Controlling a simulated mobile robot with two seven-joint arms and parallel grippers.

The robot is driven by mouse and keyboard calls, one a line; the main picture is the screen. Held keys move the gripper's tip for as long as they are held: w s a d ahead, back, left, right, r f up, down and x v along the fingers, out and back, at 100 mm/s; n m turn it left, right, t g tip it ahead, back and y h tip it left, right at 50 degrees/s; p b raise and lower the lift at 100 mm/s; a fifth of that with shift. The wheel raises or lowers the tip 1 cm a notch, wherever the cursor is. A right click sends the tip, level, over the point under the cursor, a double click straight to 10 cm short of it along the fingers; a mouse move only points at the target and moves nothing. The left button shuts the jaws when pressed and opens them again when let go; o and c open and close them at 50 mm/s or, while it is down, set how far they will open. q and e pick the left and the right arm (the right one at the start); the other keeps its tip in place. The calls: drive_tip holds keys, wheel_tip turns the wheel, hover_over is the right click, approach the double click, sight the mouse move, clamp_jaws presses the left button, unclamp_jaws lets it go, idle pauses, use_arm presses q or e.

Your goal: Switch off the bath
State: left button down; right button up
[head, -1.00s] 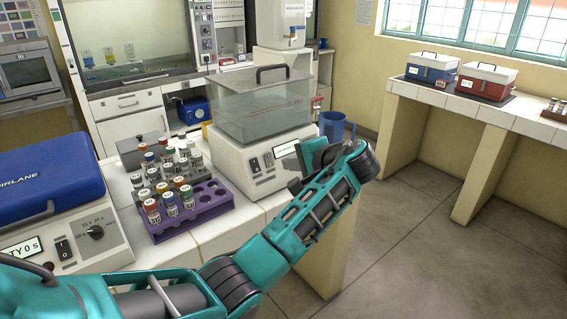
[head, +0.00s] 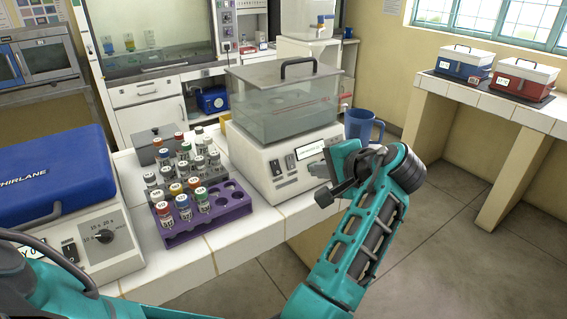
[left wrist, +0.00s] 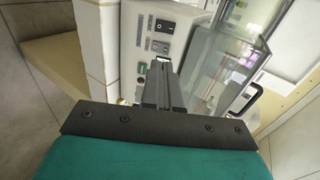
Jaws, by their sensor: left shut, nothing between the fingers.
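The bath is a clear water tank on a white base (head: 262,160), with a grey lid and black handle on top. Its front panel carries dark rocker switches (head: 283,165) and a lit display (head: 310,149). The switches' positions are too small to read. My right gripper is out of view.
A purple rack (head: 205,218) with several capped vials stands left of the bath. A blue-lidded device (head: 50,170) is at far left. A blue mug (head: 361,126) stands right of the bath. Open floor lies between this bench and the window-side bench.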

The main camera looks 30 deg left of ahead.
use_arm(q)
drive_tip(key=shift+s+a, duration=0.3)
drive_tip(key=shift+a, duration=0.05)
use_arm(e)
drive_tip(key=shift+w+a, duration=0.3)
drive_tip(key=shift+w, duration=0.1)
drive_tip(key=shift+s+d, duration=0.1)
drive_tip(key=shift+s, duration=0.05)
use_arm(q)
drive_tip(key=shift+f, duration=0.1)
approach(277, 172)
drive_tip(key=a, duration=0.1)
drive_tip(key=b+x, duration=0.2)
drive_tip(key=x, duration=0.1)
drive_tip(key=b+x, duration=0.1)
drive_tip(key=shift+w+f, duration=0.35)
drive_tip(key=shift+f, duration=0.2)
drive_tip(key=shift+w+a+f+b, duration=0.2)
drive_tip(key=shift+w+a+b, duration=0.05)
drive_tip(key=shift+a+b, duration=0.35)
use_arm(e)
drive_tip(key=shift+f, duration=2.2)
use_arm(q)
drive_tip(key=shift+a, duration=0.1)
